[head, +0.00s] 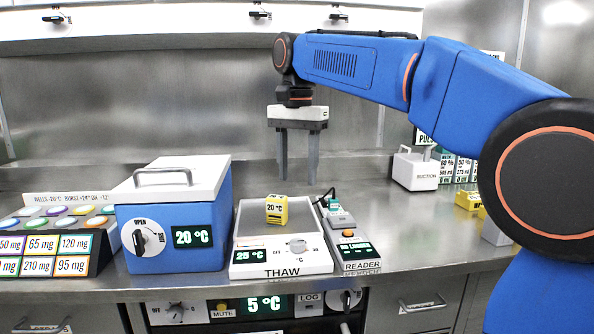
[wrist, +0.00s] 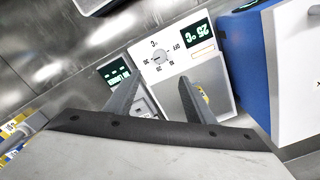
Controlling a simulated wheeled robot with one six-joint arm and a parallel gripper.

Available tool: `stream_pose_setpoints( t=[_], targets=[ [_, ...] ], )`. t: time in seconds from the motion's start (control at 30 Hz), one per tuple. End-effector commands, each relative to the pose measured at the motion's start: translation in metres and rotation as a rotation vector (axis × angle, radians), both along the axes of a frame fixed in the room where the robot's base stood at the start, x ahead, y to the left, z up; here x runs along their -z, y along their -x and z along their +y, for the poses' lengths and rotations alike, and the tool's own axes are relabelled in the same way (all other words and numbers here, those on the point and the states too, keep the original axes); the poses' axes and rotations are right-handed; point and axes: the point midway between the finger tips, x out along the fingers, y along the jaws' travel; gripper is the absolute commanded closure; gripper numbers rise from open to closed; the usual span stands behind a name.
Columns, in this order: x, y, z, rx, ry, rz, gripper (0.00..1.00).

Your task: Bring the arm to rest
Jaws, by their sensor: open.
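My gripper (head: 298,160) hangs from my blue arm, pointing down, above the back of the bench in the head view. Its two dark fingers are apart with nothing between them. In the wrist view the open fingers (wrist: 165,95) reach out over the thaw plate and the reader. A yellow block marked 20 °C (head: 276,209) sits on the plate of the thaw unit (head: 281,260), below the gripper and apart from it. In the wrist view the block (wrist: 203,93) is partly hidden by a finger.
A blue cooler box (head: 172,238) with a white handled lid stands left of the thaw unit. The reader (head: 355,252) stands right of it. A rack of coloured wells (head: 58,240) is at far left. A white suction box (head: 415,171) stands at back right. Bench between reader and suction box is clear.

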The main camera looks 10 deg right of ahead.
Motion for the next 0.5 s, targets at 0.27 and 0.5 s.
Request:
stream_pose_setpoints(
  t=[0.27,0.5],
  targets=[
    [0.010,0.021,-0.028,-0.046,-0.011,-0.033,0.51],
    [0.044,0.068,-0.078,-0.156,-0.021,-0.106,0.51]
  ],
)
